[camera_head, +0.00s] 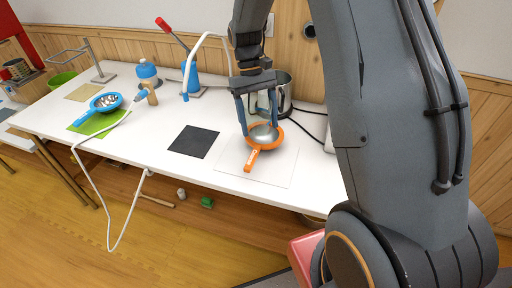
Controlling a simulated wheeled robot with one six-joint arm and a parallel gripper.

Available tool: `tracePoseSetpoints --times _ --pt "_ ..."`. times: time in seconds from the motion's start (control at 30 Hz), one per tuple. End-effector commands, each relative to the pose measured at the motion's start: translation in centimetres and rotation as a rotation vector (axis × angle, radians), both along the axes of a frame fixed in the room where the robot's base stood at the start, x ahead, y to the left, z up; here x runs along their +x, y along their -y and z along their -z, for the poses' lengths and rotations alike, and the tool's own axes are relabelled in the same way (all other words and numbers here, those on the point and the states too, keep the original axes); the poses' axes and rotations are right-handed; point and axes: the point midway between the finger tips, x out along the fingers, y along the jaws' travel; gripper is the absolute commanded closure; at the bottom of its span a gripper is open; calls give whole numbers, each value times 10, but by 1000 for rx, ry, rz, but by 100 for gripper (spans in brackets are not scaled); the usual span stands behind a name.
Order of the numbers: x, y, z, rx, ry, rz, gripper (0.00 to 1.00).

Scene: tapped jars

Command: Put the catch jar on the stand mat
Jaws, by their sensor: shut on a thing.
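My gripper (260,126) reaches down from above over the right part of the white table. Its two fingers are at either side of an orange round vessel (253,157) with a handle toward the front and a grey metallic inside. It is shut on this vessel, which is over or on a white mat (283,170); I cannot tell if it touches. Nothing in view is clearly a jar named as the catch jar. A black square mat (194,141) lies bare left of the vessel. I cannot tell which mat is the stand mat.
A metal pot (284,88) is behind my gripper. A white hose crosses the table.

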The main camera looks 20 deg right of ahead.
Motion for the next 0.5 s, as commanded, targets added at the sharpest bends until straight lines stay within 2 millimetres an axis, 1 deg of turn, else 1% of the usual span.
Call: tracePoseSetpoints --times 0.03,0.1,0.2,0.33,0.43,0.5 --pt "-21 5 -11 -1 -4 -114 59" --pt "-42 13 -15 0 -3 -290 59" --pt "-68 20 -19 0 -2 -521 59" --pt "-91 24 -23 1 0 -737 59" --pt "-100 25 -21 1 -1 -823 59" --pt "-102 25 -15 2 -2 -848 59"
